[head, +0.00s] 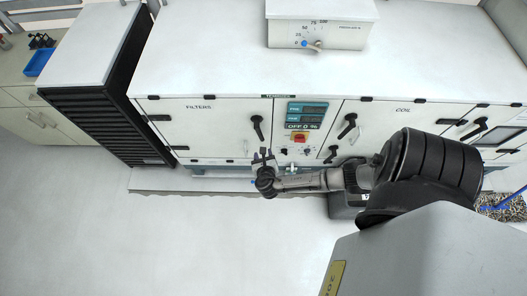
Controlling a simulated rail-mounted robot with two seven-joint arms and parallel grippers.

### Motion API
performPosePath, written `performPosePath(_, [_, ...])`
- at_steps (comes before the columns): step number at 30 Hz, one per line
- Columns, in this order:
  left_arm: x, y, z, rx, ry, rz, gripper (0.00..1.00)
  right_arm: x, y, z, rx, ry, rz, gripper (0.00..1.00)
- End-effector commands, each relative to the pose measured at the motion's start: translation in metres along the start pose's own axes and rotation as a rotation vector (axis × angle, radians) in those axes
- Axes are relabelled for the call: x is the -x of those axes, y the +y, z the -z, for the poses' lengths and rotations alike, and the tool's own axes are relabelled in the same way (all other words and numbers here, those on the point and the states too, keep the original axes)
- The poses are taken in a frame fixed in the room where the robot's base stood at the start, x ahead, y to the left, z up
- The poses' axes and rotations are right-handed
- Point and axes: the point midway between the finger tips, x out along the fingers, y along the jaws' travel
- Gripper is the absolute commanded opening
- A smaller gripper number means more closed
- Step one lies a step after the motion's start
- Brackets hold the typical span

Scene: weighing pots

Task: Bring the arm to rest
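One arm of mine reaches in from the right, stretched out to the left in front of the white cabinet. Its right gripper (266,153) is at the picture's middle, just in front of the cabinet's lower edge. Two short dark fingers point toward the cabinet with a small gap between them, and nothing shows between them. My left arm and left gripper are not in view. No pots show in this view.
The white cabinet (215,60) has black handles, a display panel (307,112) and a dial box (320,25) on top. A black louvred unit (100,105) and a bench with a blue tray (38,62) stand at left. The floor (130,245) at lower left is clear.

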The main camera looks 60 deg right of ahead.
Motion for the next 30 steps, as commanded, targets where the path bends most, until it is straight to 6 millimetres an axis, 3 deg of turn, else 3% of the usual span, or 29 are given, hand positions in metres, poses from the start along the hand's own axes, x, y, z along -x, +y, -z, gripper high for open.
performPosePath(22, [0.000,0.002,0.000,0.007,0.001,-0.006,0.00,0.000,0.000,0.000,-0.032,-0.001,0.000,0.49])
performPosePath(26, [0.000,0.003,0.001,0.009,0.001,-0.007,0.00,0.000,-0.002,-0.001,-0.181,-0.003,0.010,0.49])
performPosePath(30, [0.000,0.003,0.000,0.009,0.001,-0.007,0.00,0.001,-0.010,0.006,-0.479,0.025,0.076,0.49])
